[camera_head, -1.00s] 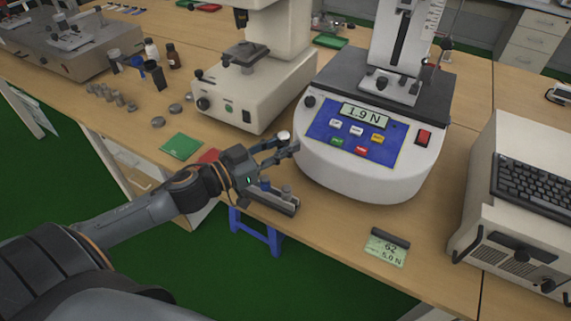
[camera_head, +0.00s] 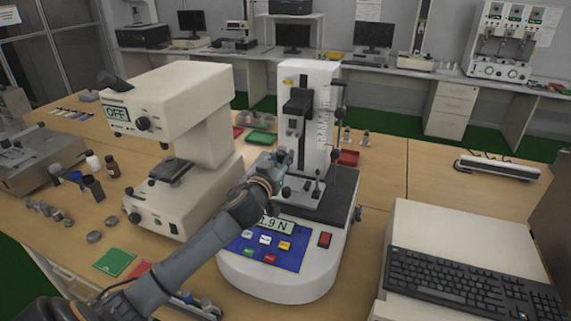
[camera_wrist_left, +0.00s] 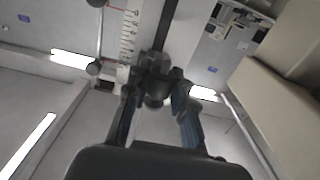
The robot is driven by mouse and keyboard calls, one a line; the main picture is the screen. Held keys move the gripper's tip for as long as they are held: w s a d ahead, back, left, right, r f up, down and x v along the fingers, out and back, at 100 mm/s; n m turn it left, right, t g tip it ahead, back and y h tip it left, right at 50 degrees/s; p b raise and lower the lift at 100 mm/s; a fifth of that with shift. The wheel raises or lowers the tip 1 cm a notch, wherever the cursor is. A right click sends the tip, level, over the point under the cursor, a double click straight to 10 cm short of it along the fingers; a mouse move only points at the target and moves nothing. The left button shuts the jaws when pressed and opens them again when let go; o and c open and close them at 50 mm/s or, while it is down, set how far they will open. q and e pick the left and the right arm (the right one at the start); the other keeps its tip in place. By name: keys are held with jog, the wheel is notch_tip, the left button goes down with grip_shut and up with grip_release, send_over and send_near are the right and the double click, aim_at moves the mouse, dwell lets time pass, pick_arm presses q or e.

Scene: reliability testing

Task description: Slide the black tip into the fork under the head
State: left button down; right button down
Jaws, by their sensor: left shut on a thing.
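The test stand, a white machine (camera_head: 285,262) with a blue panel and a tall column (camera_head: 320,105), carries a dark head (camera_head: 294,125). My left gripper (camera_head: 280,158) is raised over the stand, just below the head. In the left wrist view, which looks upward, my left gripper (camera_wrist_left: 158,108) has its two fingers around a small dark piece (camera_wrist_left: 155,98), which seems to be the black tip. Dark parts of the head (camera_wrist_left: 153,66) are right above it. The fork's slot is too small to make out, and I cannot tell whether the tip touches it. My right gripper is not in view.
A cream microscope-like tester (camera_head: 170,100) stands close on the left of my arm. A keyboard (camera_head: 470,285) on a cream case is at the right. Small bottles and metal pieces (camera_head: 95,237) lie at the left. A dark lower table (camera_head: 315,207) lies below the gripper.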

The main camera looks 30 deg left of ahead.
pick_arm(q)
jog(key=shift+w+a, duration=0.25)
jog(key=shift+w, duration=0.15)
jog(key=shift+w+a+f, duration=0.1)
jog(key=shift+w, duration=0.25)
jog(key=b+x, duration=0.1)
jog(key=x, duration=0.3)
jog(key=shift+f, duration=0.1)
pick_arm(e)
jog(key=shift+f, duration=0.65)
pick_arm(q)
jog(key=shift+w, duration=0.3)
jog(key=shift+w, duration=0.5)
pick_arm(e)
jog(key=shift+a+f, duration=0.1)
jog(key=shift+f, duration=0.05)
pick_arm(q)
jog(key=shift+w+a, duration=0.1)
jog(key=shift+w+b, duration=0.25)
jog(key=shift+b, duration=0.1)
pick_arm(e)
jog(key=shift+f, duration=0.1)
pick_arm(q)
jog(key=shift+w+a, duration=0.15)
jog(key=shift+w, duration=0.3)
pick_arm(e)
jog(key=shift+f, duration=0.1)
